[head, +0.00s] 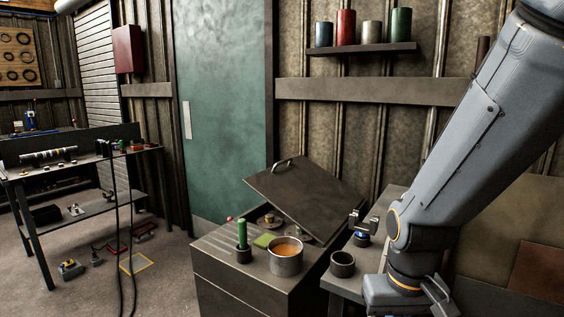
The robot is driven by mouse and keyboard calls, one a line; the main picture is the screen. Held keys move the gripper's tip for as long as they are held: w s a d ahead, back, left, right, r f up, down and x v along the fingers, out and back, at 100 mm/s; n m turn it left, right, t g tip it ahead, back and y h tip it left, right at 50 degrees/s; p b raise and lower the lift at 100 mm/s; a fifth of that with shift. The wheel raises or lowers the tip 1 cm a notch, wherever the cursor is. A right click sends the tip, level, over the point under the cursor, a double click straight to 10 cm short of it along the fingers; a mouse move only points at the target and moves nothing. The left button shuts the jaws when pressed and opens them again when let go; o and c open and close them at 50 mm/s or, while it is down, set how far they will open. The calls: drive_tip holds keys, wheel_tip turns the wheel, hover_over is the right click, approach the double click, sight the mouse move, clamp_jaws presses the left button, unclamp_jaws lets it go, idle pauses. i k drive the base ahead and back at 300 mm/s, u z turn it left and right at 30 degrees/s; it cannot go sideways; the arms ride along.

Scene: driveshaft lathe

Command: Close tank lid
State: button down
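The tank (239,279) is a dark box at the lower middle. Its dark flat lid (305,198) is raised and tilted over the back of the tank, with a metal handle (283,163) near its upper left edge. An opening with small items shows under the lid. My arm comes down from the upper right, and its end is at the lower right, to the right of the tank and apart from the lid. My gripper (438,292) shows only in part at the bottom edge; its fingers are not clear enough to tell open from shut.
A dark cup (343,264) stands on a bench to the right. A shelf (361,49) hangs above.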

sight(316, 201)
drive_tip(key=u, duration=0.5)
drive_tip(key=k, duration=1.2)
drive_tip(key=u, duration=0.85)
drive_tip(key=i, duration=0.85)
drive_tip(key=u, duration=0.25)
drive_tip(key=i, duration=3.5)
drive_tip(key=z, duration=0.7)
drive_tip(key=i, duration=0.95)
drive_tip(key=z, duration=1.85)
drive_tip(key=i, duration=1)
drive_tip(key=z, duration=0.8)
